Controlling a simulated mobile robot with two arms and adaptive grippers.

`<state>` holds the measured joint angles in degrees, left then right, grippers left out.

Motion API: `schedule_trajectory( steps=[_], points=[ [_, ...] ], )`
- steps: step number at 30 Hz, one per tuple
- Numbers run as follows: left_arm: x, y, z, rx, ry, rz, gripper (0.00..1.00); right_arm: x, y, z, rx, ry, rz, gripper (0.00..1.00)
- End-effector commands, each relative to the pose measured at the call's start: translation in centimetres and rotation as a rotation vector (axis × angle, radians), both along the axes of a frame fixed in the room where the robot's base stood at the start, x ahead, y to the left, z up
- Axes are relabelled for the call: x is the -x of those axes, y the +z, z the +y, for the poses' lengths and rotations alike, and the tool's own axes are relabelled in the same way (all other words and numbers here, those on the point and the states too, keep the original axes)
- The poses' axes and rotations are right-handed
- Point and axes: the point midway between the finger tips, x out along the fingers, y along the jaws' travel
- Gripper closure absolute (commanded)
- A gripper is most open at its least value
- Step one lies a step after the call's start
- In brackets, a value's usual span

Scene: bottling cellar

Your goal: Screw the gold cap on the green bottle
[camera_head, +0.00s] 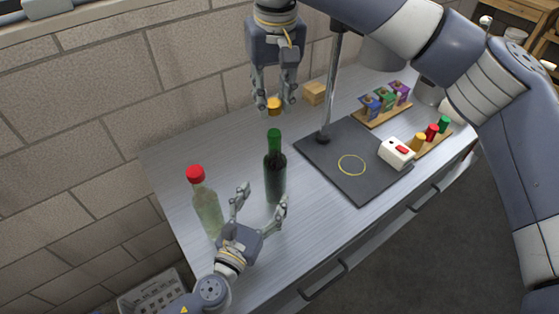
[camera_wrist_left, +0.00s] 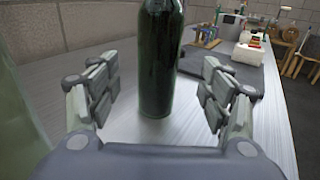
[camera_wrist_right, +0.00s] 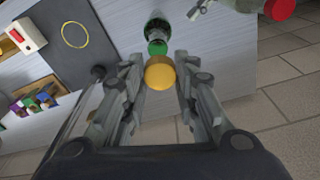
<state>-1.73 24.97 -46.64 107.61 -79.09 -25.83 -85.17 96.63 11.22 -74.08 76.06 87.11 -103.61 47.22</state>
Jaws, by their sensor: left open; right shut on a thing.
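The dark green bottle (camera_head: 275,180) stands upright on the counter; its bright green top (camera_head: 274,136) faces up. My left gripper (camera_head: 263,196) is open, low beside the bottle. In the left wrist view the bottle (camera_wrist_left: 160,60) stands between and just beyond the open fingers, with a gap on both sides. My right gripper (camera_head: 274,103) points down, shut on the gold cap (camera_head: 274,106), above and apart from the bottle top. In the right wrist view the gold cap (camera_wrist_right: 160,75) sits between the fingertips, the bottle's green top (camera_wrist_right: 157,47) beyond it.
A pale bottle with a red cap (camera_head: 206,205) stands left of my left gripper. To the right are a dark mat with a yellow ring (camera_head: 352,165), a post (camera_head: 326,110), a white box (camera_head: 396,153), small packs (camera_head: 385,99) and coloured pieces (camera_head: 431,132). A wooden block (camera_head: 314,93) lies behind.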

Motion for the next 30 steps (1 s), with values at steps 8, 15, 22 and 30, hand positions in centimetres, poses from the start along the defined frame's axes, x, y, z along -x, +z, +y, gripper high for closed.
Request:
schedule_trajectory(
  steps=[8, 15, 22, 30],
  points=[
    [0.0, 0.0, 0.0, 0.002, 0.001, 0.002, 0.28, 0.0, 0.0, 0.1, 0.0, 0.002, 0.0, 0.79],
    [-0.1, 0.0, 0.0, 0.002, 0.001, 0.002, 0.28, 0.0, 0.0, 0.0, 0.0, 0.001, 0.0, 0.79],
    [-2.3, 0.1, -1.0, 0.003, 0.002, 0.0, 0.28, 0.0, 0.0, 0.0, 0.0, 0.001, 0.0, 0.79],
    [-5.7, 0.0, -2.5, 0.004, 0.001, 0.002, 0.28, 0.0, 0.0, 0.0, 0.0, 0.001, 0.0, 0.79]
  ],
)
